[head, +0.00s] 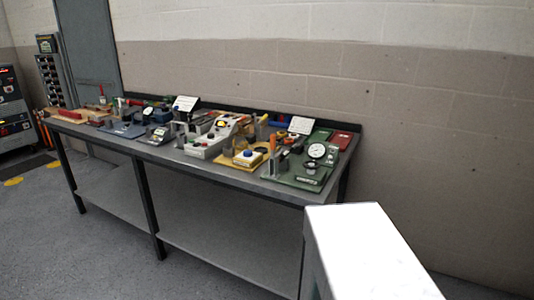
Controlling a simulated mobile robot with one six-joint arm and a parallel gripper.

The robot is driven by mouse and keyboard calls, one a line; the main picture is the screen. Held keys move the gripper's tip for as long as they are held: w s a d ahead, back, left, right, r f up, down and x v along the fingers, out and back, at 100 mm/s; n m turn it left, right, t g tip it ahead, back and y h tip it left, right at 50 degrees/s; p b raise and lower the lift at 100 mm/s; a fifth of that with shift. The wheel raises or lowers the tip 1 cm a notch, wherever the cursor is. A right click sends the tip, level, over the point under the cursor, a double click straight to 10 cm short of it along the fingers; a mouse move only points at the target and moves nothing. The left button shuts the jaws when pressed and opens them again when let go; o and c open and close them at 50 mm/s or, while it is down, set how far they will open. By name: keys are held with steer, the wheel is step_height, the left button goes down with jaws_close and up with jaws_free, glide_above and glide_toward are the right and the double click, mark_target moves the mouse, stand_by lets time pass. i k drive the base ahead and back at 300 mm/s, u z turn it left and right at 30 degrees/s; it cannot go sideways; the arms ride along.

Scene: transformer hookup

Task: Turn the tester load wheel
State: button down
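No part marked as the tester load wheel can be made out for certain at this distance. Several test devices stand on a long grey workbench (172,155) in the head view. At its right end is a green board (284,177) with a round white-faced gauge (316,151). A light grey box with dials (204,147) stands farther left. Small labels are too blurred to read. My gripper is not in view.
A white block-like shape, possibly part of my own body, fills the lower right. White cards (301,125) stand among the devices. The bench has a lower shelf (215,235). Dark cabinets (14,110) stand far left. The floor before the bench is clear.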

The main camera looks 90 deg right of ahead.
mark_target(312, 166)
steer(key=u, duration=0.15)
steer(key=k, duration=1)
steer(key=z, duration=2.5)
steer(key=k, duration=0.25)
steer(key=z, duration=1.9)
